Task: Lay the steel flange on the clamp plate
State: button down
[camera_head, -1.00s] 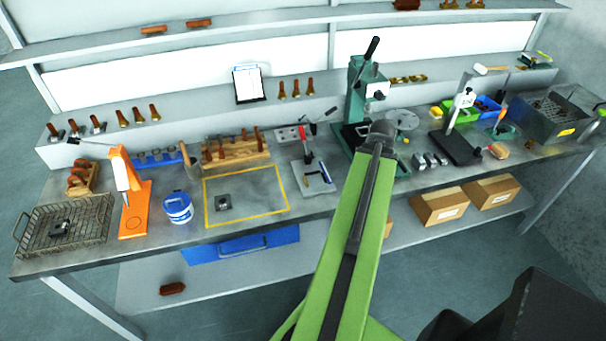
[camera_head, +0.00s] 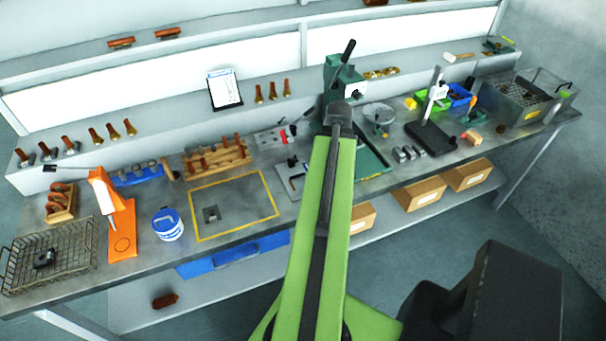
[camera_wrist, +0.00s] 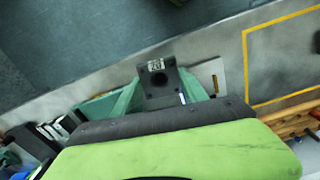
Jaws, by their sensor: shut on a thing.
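The steel flange (camera_wrist: 160,83) is a dark square block with a round hole and a small white label. In the wrist view it sits between the two green fingers of my gripper (camera_wrist: 158,92), which is shut on it. The clamp plate (camera_head: 284,172) is a light grey plate on the bench, right of the yellow outlined square. My arm hides its right part in the head view. In the wrist view a pale plate edge (camera_wrist: 210,72), apparently the clamp plate, shows behind the right finger. My gripper is hidden behind my arm in the head view.
A green press (camera_head: 345,85) stands behind my arm's end. The yellow outlined square (camera_head: 240,205) holds a small grey block and is otherwise mostly bare. A wooden rack (camera_head: 215,160), a blue-white tub (camera_head: 167,224), an orange stand (camera_head: 122,235) and a wire basket (camera_head: 60,275) are left.

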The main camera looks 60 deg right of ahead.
jog(key=shift+n, duration=0.8)
notch_tip(320, 180, up, 5)
jog(key=shift+w+a+f+p, duration=0.1)
jog(key=shift+a+f+p, duration=0.1)
jog(key=shift+p, duration=0.9)
jog(key=shift+w+f, duration=0.1)
jog(key=shift+f, duration=0.15)
jog(key=b, duration=0.7)
send_over(301, 184)
jog(key=f, duration=0.6)
jog(key=shift+s+d+f, duration=0.25)
jog(key=shift+s+f, duration=0.05)
jog(key=shift+f, duration=0.1)
jog(key=shift+w, duration=0.45)
jog(key=shift+s+a+f+b, duration=0.1)
jog(key=shift+f+b, duration=2.45)
jog(key=shift+b, duration=0.1)
jog(key=shift+f, duration=0.1)
